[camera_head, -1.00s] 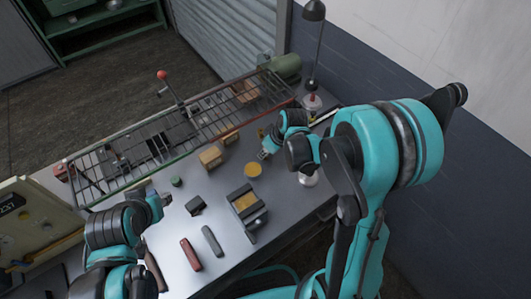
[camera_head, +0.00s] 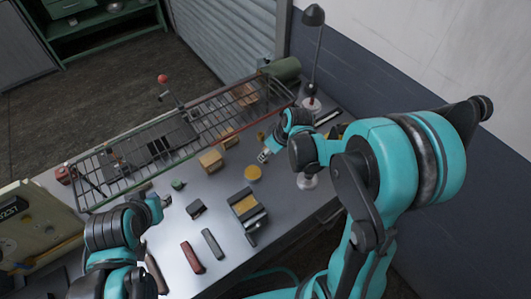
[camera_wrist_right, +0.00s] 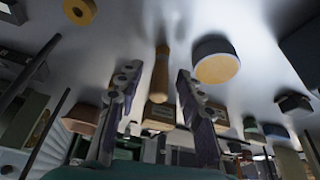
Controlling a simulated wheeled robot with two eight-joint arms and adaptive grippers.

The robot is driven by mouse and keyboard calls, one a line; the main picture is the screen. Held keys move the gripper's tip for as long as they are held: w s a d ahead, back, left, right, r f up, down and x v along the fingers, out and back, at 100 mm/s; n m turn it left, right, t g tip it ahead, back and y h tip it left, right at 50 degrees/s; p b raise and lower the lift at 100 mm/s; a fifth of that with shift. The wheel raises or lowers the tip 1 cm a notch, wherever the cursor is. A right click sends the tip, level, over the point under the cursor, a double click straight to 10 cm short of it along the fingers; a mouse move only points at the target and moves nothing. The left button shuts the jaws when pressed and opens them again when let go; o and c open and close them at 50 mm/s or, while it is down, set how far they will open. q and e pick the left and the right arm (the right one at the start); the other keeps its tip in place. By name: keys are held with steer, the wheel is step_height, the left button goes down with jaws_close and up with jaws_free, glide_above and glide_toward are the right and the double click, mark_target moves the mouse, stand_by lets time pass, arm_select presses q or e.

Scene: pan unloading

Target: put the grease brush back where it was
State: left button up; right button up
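My right gripper (camera_head: 264,156) is low over the bench, beside a round yellow-topped tin (camera_head: 253,173). In the right wrist view its two fingers (camera_wrist_right: 158,105) are spread apart. A slim tan-brown handle, which looks like the grease brush (camera_wrist_right: 161,76), shows between the fingers with a visible gap on each side. I cannot tell whether it is between the fingertips or beyond them. The tin (camera_wrist_right: 215,60) also shows there, right of the handle. My left gripper (camera_head: 160,203) is over the bench's left part; its fingers are too small to read.
A wire rack (camera_head: 180,140) runs along the bench's far side, with cardboard boxes (camera_head: 210,161) before it. A slotted block (camera_head: 247,208), red and grey bars (camera_head: 192,257) and a small dark block (camera_head: 196,209) lie in front. A lamp (camera_head: 313,60) stands at the back right.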

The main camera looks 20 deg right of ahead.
steer(key=p+v, duration=0.2)
steer(key=v, duration=0.7)
steer(key=s+r+m+t+h, duration=0.1)
steer(key=s+r+m, duration=0.2)
steer(key=s, duration=0.3)
steer(key=s+r+m+t+h, duration=0.1)
steer(key=s+r+m+t, duration=0.1)
steer(key=s, duration=0.5)
step_height(320, 180, up, 2)
steer(key=shift+m+h, duration=0.3)
steer(key=shift+m, duration=0.5)
step_height(320, 180, down, 8)
steer(key=b, duration=0.7)
steer(key=shift+b, duration=0.4)
steer(key=shift+s+d, duration=0.1)
steer(key=shift+s, duration=0.05)
